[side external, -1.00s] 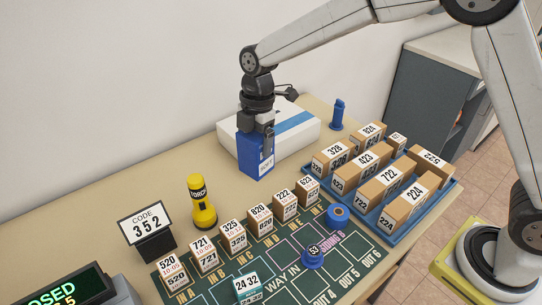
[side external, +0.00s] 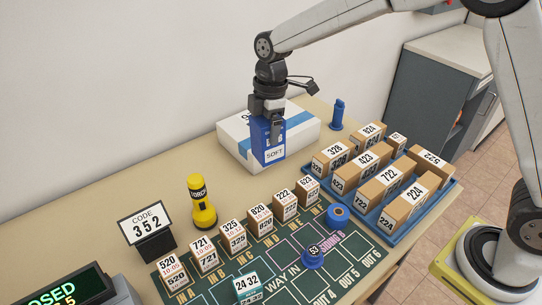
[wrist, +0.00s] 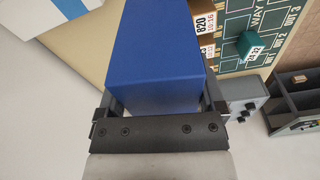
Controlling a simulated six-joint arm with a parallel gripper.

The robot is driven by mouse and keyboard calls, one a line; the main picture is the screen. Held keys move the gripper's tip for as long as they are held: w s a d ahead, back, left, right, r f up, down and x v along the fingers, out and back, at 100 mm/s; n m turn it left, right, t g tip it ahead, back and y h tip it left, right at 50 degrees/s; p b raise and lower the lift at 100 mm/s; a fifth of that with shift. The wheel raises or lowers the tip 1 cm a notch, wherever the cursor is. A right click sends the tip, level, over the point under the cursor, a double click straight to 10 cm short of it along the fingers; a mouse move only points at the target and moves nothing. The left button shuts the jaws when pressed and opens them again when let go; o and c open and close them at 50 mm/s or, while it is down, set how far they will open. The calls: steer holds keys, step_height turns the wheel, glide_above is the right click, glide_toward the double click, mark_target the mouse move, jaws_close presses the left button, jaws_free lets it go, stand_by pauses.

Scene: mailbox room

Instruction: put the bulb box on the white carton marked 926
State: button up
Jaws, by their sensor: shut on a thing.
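The blue bulb box (side external: 259,141), with a white patch reading SOFT, is held upright in my gripper (side external: 268,122). The gripper is shut on its upper part. In the wrist view the box (wrist: 158,50) fills the middle, between the fingers of my gripper (wrist: 160,104). A white carton (side external: 232,128) with a blue stripe lies against the back of the table. I cannot read a 926 on it. The box overlaps the carton's front in the side view; I cannot tell whether they touch. The carton (wrist: 30,22) also shows at the upper left of the wrist view.
Several small numbered boxes line the green mat (side external: 215,291). A blue tray (side external: 402,236) of brown cartons sits to the right. A blue stamp-like object (side external: 338,116) stands behind.

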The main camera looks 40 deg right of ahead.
steer(key=d+r+m, duration=0.3)
steer(key=d+m, duration=0.4)
steer(key=m, duration=0.1)
steer(key=d+r+m+t+h, duration=0.1)
steer(key=d+r+m, duration=0.2)
steer(key=d+m, duration=0.4)
steer(key=shift+s+d+r+m, duration=0.3)
steer(key=shift+s+m, duration=0.15)
steer(key=shift+m, duration=0.25)
steer(key=shift+w, duration=0.15)
steer(key=w+f, duration=0.9)
steer(key=w, duration=0.4)
steer(key=shift+f, duration=0.2)
steer(key=shift+w+d+f, duration=0.1)
steer(key=shift+w, duration=0.1)
steer(key=shift+w+f, duration=0.15)
steer(key=shift+f, duration=1.55)
